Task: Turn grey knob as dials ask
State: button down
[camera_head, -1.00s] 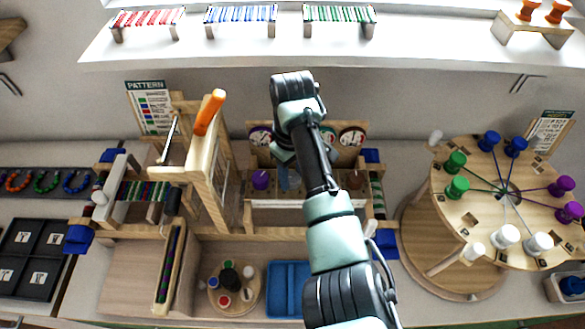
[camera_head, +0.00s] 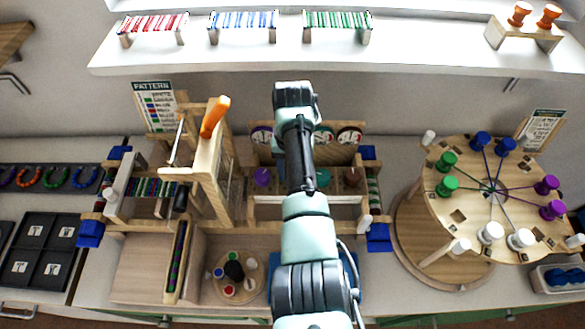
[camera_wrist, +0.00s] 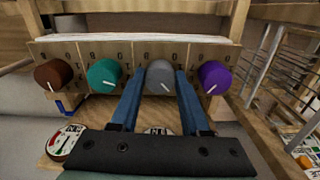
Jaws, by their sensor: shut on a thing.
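In the wrist view the grey knob (camera_wrist: 160,78) sits on the wooden panel between the teal knob (camera_wrist: 104,75) and the purple knob (camera_wrist: 213,77). The brown knob (camera_wrist: 54,75) is at far left. My gripper (camera_wrist: 160,84) has its blue fingers shut on the grey knob, one on each side. The knob's white pointer line slants down to the right. In the head view my arm hides the grey knob and gripper. The purple dial (camera_head: 262,136), green dial (camera_head: 323,136) and brown dial (camera_head: 349,136) show above the knobs; the grey one's dial is hidden.
A wooden frame with an orange handle (camera_head: 215,117) stands left of the knobs. A round wooden board (camera_head: 470,205) with coloured pegs is at right. A shelf (camera_head: 400,52) with bead racks runs along the back. In the wrist view, metal rods (camera_wrist: 270,70) are close at right.

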jog(key=shift+w+r+m, duration=0.1)
jog(key=shift+m, duration=0.5)
jog(key=shift+c, duration=1.9)
grip_release()
notch_tip(320, 180, up, 13)
jog(key=shift+p, duration=0.3)
